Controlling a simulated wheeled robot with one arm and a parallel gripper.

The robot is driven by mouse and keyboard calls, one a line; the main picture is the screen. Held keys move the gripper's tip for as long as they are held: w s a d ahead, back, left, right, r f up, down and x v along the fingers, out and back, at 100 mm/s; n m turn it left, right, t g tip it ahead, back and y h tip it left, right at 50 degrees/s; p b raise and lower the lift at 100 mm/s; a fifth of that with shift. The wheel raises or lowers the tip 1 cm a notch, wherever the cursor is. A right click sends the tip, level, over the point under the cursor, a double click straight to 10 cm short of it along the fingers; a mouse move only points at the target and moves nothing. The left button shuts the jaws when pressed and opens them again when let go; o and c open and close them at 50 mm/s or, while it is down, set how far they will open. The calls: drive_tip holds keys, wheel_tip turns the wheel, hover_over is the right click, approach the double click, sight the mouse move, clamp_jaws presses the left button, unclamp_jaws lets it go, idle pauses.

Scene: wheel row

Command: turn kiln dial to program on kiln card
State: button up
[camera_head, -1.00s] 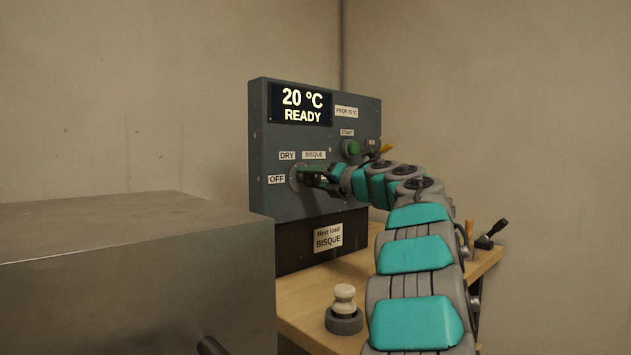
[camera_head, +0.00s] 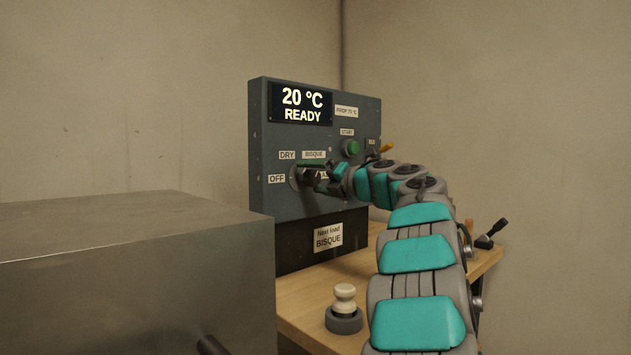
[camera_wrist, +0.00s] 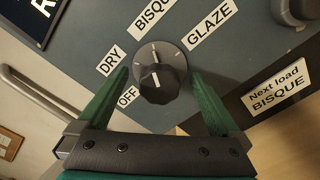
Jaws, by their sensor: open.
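The kiln dial (camera_wrist: 162,82) is a dark round knob with a white pointer line. In the wrist view its line points up the picture, roughly toward the BISQUE label (camera_wrist: 152,14). OFF, DRY and GLAZE labels also surround it. The kiln card (camera_head: 328,238) reads "Next load BISQUE" and also shows in the wrist view (camera_wrist: 277,89). My gripper (camera_wrist: 159,74) is open, its green fingers on either side of the dial, with visible gaps. In the head view my gripper (camera_head: 310,177) partly hides the dial.
The panel (camera_head: 275,205) has a display (camera_head: 301,104) reading "20 °C READY" and a green START button (camera_head: 351,148). A pale knobbed object in a grey ring (camera_head: 344,308) stands on the wooden bench (camera_head: 300,298). A large metal box (camera_head: 130,270) fills the lower left.

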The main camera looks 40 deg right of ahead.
sight(316, 177)
drive_tip(key=shift+s+d+b, duration=0.2)
drive_tip(key=shift+s+b, duration=0.45)
drive_tip(key=shift+s, duration=2.6)
